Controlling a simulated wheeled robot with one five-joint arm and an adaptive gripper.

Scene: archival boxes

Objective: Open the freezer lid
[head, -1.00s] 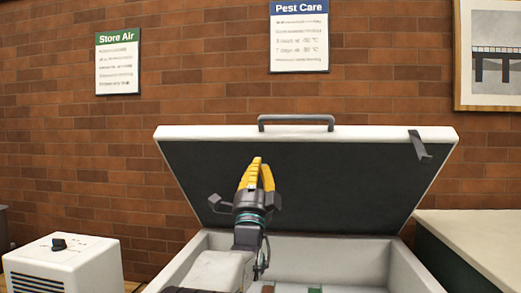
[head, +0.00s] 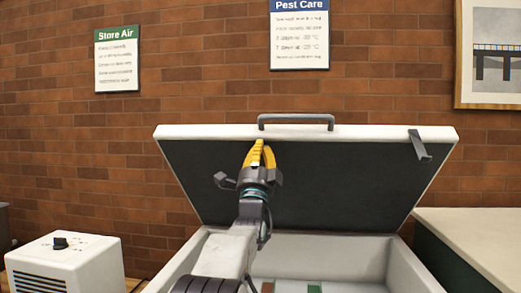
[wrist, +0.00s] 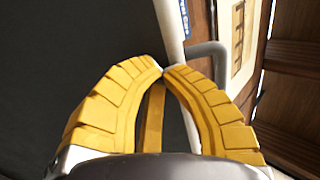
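The freezer lid (head: 330,180) stands raised and tilted back, its dark underside facing me and its white edge on top. A grey handle (head: 296,118) is on that top edge; it also shows in the wrist view (wrist: 208,48). My gripper (head: 258,145) is in front of the underside, its yellow fingertips just below the top edge, left of the handle. In the wrist view the fingertips (wrist: 162,70) meet with nothing visible between them, by the white lid edge (wrist: 171,30). I cannot tell whether they touch the lid. The freezer body (head: 335,256) is open below.
A white box-shaped unit with a knob (head: 66,262) stands at the lower left. A pale-topped counter (head: 475,240) is close on the right. Signs and a framed picture (head: 490,50) hang on the brick wall behind. Small coloured items (head: 314,289) show inside the freezer.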

